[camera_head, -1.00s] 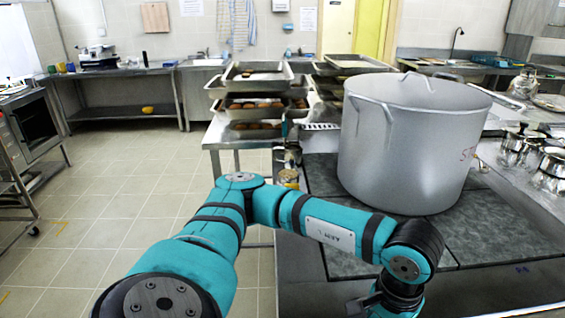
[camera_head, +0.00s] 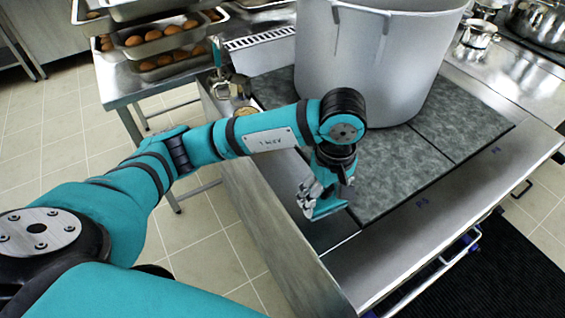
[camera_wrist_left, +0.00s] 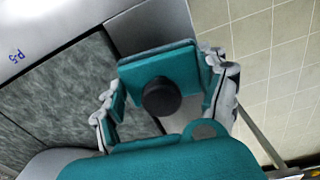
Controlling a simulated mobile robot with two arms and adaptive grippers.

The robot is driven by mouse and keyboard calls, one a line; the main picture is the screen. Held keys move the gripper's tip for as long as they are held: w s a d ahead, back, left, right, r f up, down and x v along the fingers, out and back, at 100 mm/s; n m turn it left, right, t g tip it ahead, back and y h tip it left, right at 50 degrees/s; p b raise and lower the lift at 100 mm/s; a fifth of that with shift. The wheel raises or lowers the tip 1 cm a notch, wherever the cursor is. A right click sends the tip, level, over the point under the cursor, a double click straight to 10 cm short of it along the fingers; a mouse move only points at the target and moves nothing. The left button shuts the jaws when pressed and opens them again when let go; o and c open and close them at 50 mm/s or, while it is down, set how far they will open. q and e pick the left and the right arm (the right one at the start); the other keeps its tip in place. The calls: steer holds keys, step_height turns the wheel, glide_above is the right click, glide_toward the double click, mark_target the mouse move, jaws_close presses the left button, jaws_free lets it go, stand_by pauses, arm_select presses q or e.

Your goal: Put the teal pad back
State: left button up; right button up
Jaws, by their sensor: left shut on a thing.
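The teal pad (camera_wrist_left: 138,72) is a flat, square-edged piece between the fingers of my left gripper (camera_wrist_left: 163,82) in the left wrist view. A round black part lies in front of it and hides some of it. In the head view, my left gripper (camera_head: 318,192) points down over the front left corner of the stove top, with a bit of teal at its lower end. It is shut on the pad. I cannot tell whether the pad touches the surface below. My right gripper is not in view.
A big grey stockpot (camera_head: 370,60) stands on dark stone-like plates (camera_head: 385,165) behind my left gripper. Trays of brown rolls (camera_head: 165,50) sit on a table at back left. Small metal pots (camera_head: 478,33) are at back right. A black mat (camera_head: 490,275) lies on the floor.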

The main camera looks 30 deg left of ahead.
arm_select(q)
steer(key=shift+w+d+r+n, duration=0.1)
steer(key=shift+w+d+n, duration=0.05)
steer(key=shift+d+n, duration=0.2)
steer(key=shift+w+a+n+p, duration=0.25)
steer(key=shift+a+p, duration=0.05)
steer(key=w+a+p, duration=0.1)
steer(key=w+a, duration=0.1)
steer(key=a, duration=0.2)
steer(key=w+a+f+p, duration=0.1)
steer(key=w+a, duration=0.1)
steer(key=a, duration=0.2)
steer(key=w+a+p, duration=0.2)
steer(key=a, duration=0.2)
steer(key=shift+w+a+f, duration=0.2)
steer(key=shift+w+a, duration=0.1)
steer(key=shift+a, duration=0.05)
steer(key=f+p, duration=0.1)
steer(key=f, duration=0.2)
steer(key=shift+w+a+p, duration=0.15)
steer(key=shift+a+p, duration=0.15)
steer(key=shift+p, duration=0.1)
steer(key=shift+f, duration=0.35)
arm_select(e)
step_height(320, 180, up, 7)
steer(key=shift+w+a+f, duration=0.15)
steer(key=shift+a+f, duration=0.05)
